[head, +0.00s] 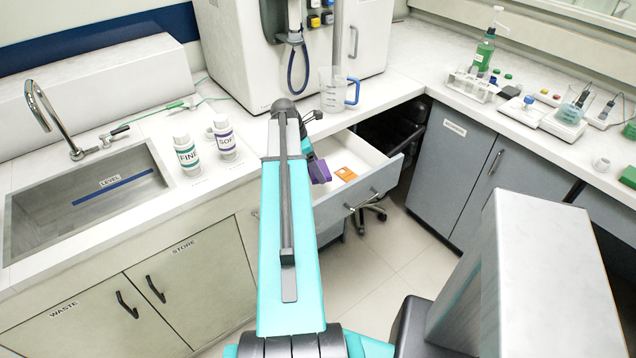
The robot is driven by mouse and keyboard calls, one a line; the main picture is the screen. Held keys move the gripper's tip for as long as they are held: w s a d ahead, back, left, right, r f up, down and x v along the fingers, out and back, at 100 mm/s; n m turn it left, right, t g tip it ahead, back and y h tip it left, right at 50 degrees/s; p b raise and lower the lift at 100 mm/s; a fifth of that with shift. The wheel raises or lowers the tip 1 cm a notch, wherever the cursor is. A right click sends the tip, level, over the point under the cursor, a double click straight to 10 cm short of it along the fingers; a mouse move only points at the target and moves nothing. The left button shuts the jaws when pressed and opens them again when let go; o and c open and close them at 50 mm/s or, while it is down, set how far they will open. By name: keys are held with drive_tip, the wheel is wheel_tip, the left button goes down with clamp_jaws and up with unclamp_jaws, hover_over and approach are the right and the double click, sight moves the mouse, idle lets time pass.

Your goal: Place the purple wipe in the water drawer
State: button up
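The purple wipe (320,174) shows as a small purple piece at the tip of my gripper (315,165), over the left part of an open drawer (378,193). The gripper points down into the drawer area. Its fingers are too small and partly covered to tell whether they are closed on the wipe. I cannot tell whether the wipe touches the drawer floor. The drawer is pulled out below the counter, with a white inside and a grey front with a handle. No readable water label shows on it. My arm covers the drawer's left side.
An orange packet (346,174) lies in the drawer. A clear jug with a blue handle (338,92) stands on the counter above. Two labelled bottles (187,155) stand by the sink (85,205). A grey cabinet (450,155) is right of the drawer. Floor is free in front.

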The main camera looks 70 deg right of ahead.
sight(309, 172)
drive_tip(key=shift+f+p, duration=0.4)
drive_tip(key=shift+f, duration=1.9)
drive_tip(key=shift+f+p, duration=0.45)
drive_tip(key=shift+f, duration=1.4)
drive_tip(key=shift+f, duration=0.15)
drive_tip(key=o, duration=0.7)
drive_tip(key=shift+o, duration=0.2)
drive_tip(key=shift+b+v, duration=1.4)
drive_tip(key=shift+v, duration=4.75)
